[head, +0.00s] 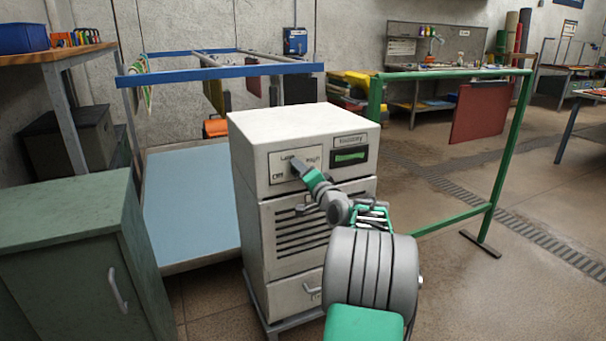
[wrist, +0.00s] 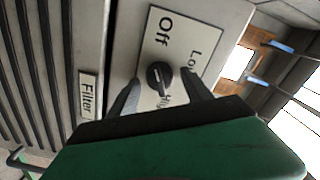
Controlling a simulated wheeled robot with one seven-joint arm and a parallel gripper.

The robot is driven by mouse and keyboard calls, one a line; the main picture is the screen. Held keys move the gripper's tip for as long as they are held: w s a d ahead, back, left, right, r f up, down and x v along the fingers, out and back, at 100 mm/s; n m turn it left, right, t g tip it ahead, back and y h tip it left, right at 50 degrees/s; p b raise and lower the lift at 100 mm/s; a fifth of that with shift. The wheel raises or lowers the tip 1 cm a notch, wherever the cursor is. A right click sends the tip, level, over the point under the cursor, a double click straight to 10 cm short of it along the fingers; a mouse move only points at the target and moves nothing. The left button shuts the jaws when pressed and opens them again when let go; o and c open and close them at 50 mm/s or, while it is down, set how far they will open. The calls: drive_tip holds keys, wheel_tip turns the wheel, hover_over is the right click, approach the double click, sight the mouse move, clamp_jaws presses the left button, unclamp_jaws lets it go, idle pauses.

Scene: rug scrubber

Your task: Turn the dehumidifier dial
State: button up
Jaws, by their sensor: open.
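The dehumidifier (head: 300,120) is a pale grey cabinet in the middle of the head view. Its white dial plate (wrist: 185,35) bears the words Off, Low and High. The black round dial (wrist: 158,78) sits on this plate and has a pale mark; I cannot tell for sure which word it points to. My gripper (head: 299,165) is in front of the plate. In the wrist view its two dark fingers (wrist: 160,82) are open, one on each side of the dial. I see gaps between fingers and dial, so it is not gripped. In the head view my gripper mostly hides the dial.
A dark display with a green strip (head: 349,156) is right of the dial plate, with vent slats (head: 300,232) below. A green cabinet (head: 65,250) stands at left. A blue-topped rack (head: 220,71) is behind; a green frame (head: 505,150) stands right.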

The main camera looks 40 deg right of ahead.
drive_tip(key=v, duration=0.7)
drive_tip(key=shift+s, duration=0.4)
drive_tip(key=shift+a, duration=0.15)
drive_tip(key=w+a+r+n+g+y+p, duration=0.1)
drive_tip(key=w+a+n+y+p, duration=0.15)
drive_tip(key=a, duration=0.45)
drive_tip(key=w+a+r+n+g+y+p, duration=0.1)
drive_tip(key=w+a+r+n+g+p, duration=0.1)
drive_tip(key=a+p, duration=0.3)
drive_tip(key=s+a+n+g+y+p, duration=0.1)
drive_tip(key=s+a+n+g+p, duration=0.15)
drive_tip(key=a, duration=0.55)
drive_tip(key=s+a+n+g+y+p, duration=0.1)
drive_tip(key=a+n+g+p, duration=0.15)
drive_tip(key=a, duration=0.55)
drive_tip(key=s+a+n+g+p, duration=0.3)
drive_tip(key=s+a, duration=0.3)
drive_tip(key=s, duration=0.4)
drive_tip(key=s+a+r+n+g+p, duration=0.1)
drive_tip(key=s+a+n+g+p, duration=0.2)
drive_tip(key=s+a+p, duration=0.3)
drive_tip(key=s, duration=0.4)
drive_tip(key=shift+a+r, duration=0.25)
drive_tip(key=shift+r, duration=0.1)
drive_tip(key=shift+h, duration=0.25)
